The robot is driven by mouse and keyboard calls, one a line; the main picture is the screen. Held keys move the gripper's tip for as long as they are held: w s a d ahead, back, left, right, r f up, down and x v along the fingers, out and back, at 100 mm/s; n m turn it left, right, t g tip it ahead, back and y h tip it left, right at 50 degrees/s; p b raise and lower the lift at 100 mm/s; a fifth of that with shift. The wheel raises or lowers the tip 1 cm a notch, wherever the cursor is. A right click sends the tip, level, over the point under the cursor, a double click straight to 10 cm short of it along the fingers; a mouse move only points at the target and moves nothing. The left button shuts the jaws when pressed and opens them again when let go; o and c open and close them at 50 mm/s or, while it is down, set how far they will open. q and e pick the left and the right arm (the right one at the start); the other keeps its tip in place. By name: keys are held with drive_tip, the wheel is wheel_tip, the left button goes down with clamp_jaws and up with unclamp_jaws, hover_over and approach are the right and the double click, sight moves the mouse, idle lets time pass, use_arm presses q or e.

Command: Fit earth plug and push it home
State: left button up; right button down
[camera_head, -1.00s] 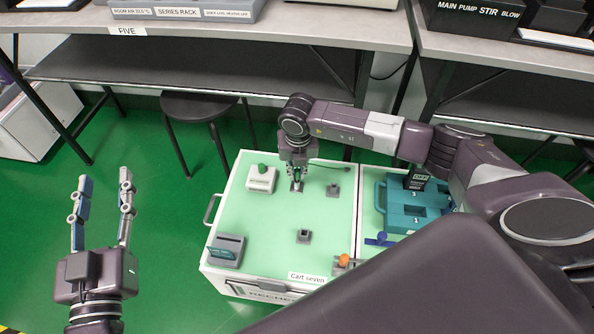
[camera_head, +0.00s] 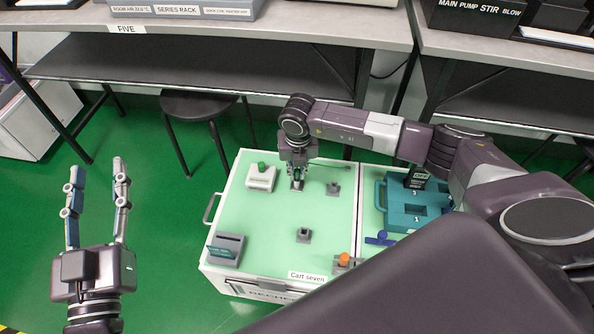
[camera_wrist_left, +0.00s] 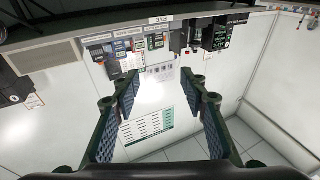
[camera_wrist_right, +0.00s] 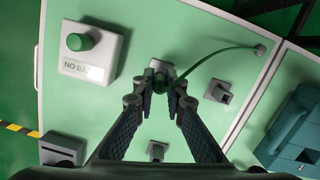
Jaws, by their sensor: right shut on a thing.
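My right gripper (camera_head: 297,172) is shut on the dark green earth plug (camera_wrist_right: 174,87), over the back socket (camera_head: 297,186) on the pale green cart top (camera_head: 265,215). In the right wrist view the plug sits between the fingertips (camera_wrist_right: 161,92), close to the socket (camera_wrist_right: 161,69). The fingers hide how far it is in. A green cable (camera_wrist_right: 215,52) arches from the plug to a grey anchor (camera_wrist_right: 260,49). My left gripper (camera_head: 97,180) is open and empty, over the green floor left of the cart.
A white box with a green button (camera_head: 261,177), its label partly reading "NO EA", stands left of the plug. Two other grey sockets (camera_head: 333,189) (camera_head: 304,236) stand nearby. A grey tester (camera_head: 227,249) is at the front left; a teal case (camera_head: 405,205) is at the right.

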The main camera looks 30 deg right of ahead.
use_arm(q)
drive_tip(key=shift+s+d+r+t, duration=0.15)
drive_tip(key=shift+r+t, duration=0.25)
drive_tip(key=shift+r, duration=0.35)
use_arm(e)
drive_tip(key=shift+f, duration=0.25)
use_arm(q)
drive_tip(key=shift+s+r+t, duration=0.15)
drive_tip(key=shift+r+t, duration=0.15)
drive_tip(key=shift+r, duration=0.3)
use_arm(e)
drive_tip(key=shift+f, duration=0.15)
use_arm(q)
drive_tip(key=shift+r+h+b, duration=0.1)
drive_tip(key=shift+h+b, duration=0.2)
drive_tip(key=shift+h, duration=0.1)
drive_tip(key=shift+s+r, duration=0.1)
drive_tip(key=shift+r, duration=0.2)
use_arm(e)
drive_tip(key=shift+f, duration=0.1)
use_arm(q)
drive_tip(key=shift+r, duration=0.1)
use_arm(e)
drive_tip(key=c, duration=1.9)
unclamp_jaws()
use_arm(q)
drive_tip(key=shift+f, duration=0.2)
